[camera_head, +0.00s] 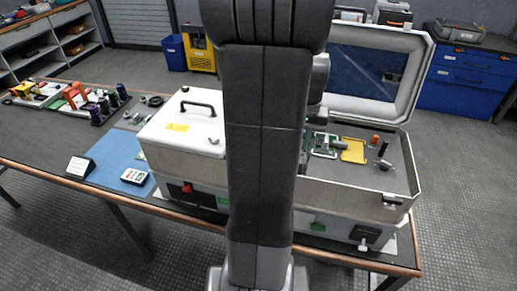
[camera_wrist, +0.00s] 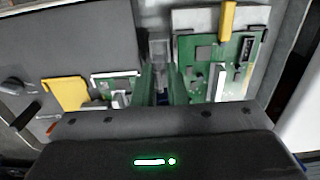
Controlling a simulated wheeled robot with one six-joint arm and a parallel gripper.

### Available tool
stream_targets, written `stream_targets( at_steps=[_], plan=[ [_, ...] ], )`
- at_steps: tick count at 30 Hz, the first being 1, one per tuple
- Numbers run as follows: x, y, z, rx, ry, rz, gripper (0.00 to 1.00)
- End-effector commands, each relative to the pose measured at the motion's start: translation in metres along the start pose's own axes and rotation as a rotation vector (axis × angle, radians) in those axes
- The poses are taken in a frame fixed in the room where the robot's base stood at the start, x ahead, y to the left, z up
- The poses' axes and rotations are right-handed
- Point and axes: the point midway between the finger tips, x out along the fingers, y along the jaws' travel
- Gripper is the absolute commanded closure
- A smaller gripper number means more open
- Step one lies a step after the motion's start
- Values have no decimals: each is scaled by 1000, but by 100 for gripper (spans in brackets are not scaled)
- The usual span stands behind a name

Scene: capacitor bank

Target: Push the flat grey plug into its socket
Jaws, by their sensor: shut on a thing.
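My gripper (camera_wrist: 162,88) points into the open case in the wrist view, its two fingers close together. It is shut on the narrow flat grey plug (camera_wrist: 160,50), mostly hidden between the fingers. A green circuit board (camera_wrist: 215,65) with a yellow tab (camera_wrist: 227,20) and a dark connector (camera_wrist: 247,48) is just right of the fingers. A smaller green board (camera_wrist: 115,85) with pale parts is just left. I cannot tell which part is the plug's socket. In the head view my arm hides the gripper and plug.
The open case (camera_head: 400,175) has a raised lid (camera_head: 370,75) behind. A yellow plate (camera_head: 353,150), an orange cylinder (camera_head: 375,140) and a black knob (camera_head: 382,152) are inside. A white box (camera_head: 185,130) stands left of my arm. The blue mat (camera_head: 115,160) has free room.

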Motion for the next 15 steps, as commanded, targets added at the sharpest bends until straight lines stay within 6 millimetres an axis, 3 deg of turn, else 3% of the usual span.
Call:
stream_targets(
  at_steps=[15],
  plan=[
    [0,-19,0,-2,-1,0,100]
  ],
)
